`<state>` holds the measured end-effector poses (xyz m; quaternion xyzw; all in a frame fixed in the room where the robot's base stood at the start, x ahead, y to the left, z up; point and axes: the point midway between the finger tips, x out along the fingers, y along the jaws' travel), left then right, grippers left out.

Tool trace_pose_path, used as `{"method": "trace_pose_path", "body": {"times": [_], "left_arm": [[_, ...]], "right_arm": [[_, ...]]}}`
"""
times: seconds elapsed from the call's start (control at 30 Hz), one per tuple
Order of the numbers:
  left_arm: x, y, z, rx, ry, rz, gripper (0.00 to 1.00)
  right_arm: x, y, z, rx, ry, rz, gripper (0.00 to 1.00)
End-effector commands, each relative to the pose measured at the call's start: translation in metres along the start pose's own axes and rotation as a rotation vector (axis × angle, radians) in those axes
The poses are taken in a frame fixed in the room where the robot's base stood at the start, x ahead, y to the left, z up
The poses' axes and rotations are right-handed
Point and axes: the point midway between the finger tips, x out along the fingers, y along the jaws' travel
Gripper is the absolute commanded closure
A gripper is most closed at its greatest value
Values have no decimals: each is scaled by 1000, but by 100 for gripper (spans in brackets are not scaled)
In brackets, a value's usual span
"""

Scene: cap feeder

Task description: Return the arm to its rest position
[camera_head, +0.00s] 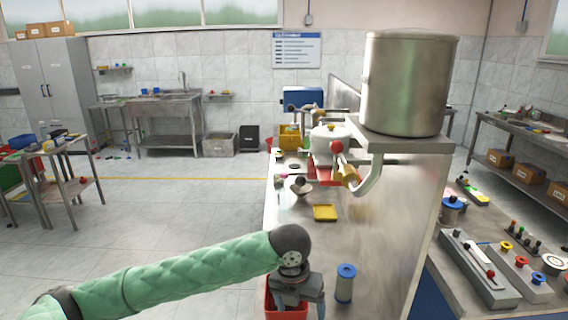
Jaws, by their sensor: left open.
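My left arm comes in from the left in its green sleeve. My left gripper (297,303) points down over a red bin (270,303) at the near end of the metal bench. It is open; its fingertips are near the bottom picture edge, and I cannot tell whether it touches the bin. The gripper hides much of the bin. My right gripper is not in view.
A blue-and-white cylinder (346,283) stands close right of the gripper. Farther along the bench are a yellow tray (325,212), a white pot-like part (328,143) and a large steel drum (408,85). The floor to the left (180,220) is free.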

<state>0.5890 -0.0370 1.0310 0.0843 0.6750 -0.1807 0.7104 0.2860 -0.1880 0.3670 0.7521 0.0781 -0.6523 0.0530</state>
Motion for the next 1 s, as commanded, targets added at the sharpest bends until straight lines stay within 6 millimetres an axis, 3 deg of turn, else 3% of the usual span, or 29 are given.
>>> {"method": "trace_pose_path", "body": {"times": [0.2, 0.53, 1.0], "left_arm": [[20, -24, -14, -217, -40, -100, 20], [41, -43, -32, -608, -77, -251, 20], [69, -32, -62, -1250, -72, -434, 20]], "right_arm": [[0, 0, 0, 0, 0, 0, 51], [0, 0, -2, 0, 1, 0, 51], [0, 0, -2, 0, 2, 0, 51]]}}
